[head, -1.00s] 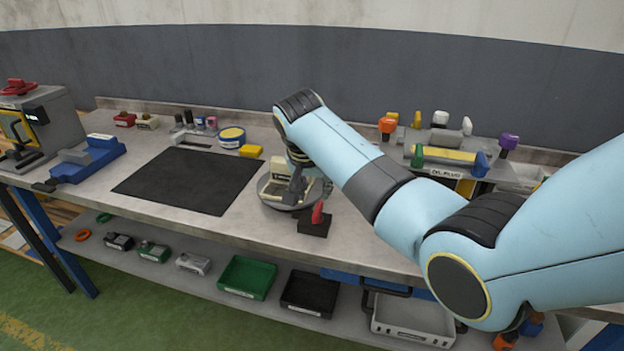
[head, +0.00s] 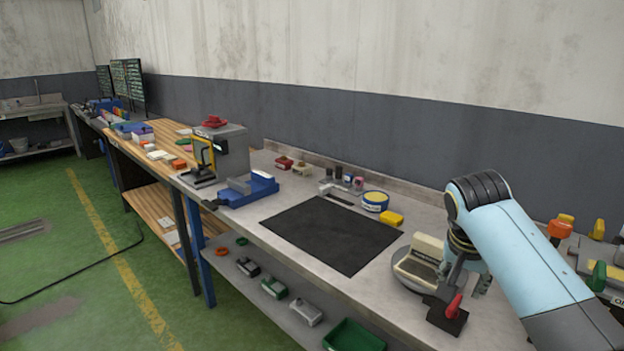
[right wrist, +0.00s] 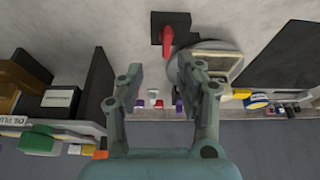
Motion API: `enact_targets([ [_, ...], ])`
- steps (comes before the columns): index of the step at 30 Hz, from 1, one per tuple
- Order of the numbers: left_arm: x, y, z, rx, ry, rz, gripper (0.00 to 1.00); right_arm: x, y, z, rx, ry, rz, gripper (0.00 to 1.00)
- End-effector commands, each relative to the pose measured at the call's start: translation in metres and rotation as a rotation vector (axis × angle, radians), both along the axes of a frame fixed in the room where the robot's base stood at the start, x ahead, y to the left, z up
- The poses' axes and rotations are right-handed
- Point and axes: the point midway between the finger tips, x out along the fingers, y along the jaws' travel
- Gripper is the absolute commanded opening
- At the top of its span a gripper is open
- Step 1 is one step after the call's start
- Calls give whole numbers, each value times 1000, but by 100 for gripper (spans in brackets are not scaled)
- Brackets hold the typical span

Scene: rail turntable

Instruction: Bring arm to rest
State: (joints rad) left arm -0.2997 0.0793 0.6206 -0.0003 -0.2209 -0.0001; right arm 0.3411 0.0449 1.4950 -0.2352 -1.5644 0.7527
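My right arm comes in from the right in the head view. Its gripper (head: 458,277) points down beside the round grey turntable (head: 400,279), above the bench. In the right wrist view the gripper (right wrist: 160,74) has its two fingers apart with nothing between them. A red lever on a black base (head: 447,318) stands just in front of the turntable; the red lever (right wrist: 167,40) also shows ahead of the fingers. My left gripper is in neither view.
A black mat (head: 333,234) lies left of the turntable. A blue vise (head: 247,190) is at the bench's left end. Orange and green-handled items (head: 597,275) stand to the right.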

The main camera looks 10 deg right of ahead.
Motion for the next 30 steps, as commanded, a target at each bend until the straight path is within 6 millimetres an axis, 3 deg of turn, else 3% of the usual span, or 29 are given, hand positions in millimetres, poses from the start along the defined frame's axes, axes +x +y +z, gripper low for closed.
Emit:
enact_targets([
  [3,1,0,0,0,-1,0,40,-62,3,-22,-10,36,145,37],
  [6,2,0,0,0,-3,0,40,-119,10,-27,-23,60,305,37],
  [12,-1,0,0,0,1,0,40,-196,23,-17,-38,85,532,37],
  [25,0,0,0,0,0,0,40,-298,47,26,-58,103,852,37],
  [26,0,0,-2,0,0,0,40,-301,48,24,-58,105,867,37],
  [30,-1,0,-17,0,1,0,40,-290,44,-26,-51,118,855,37],
])
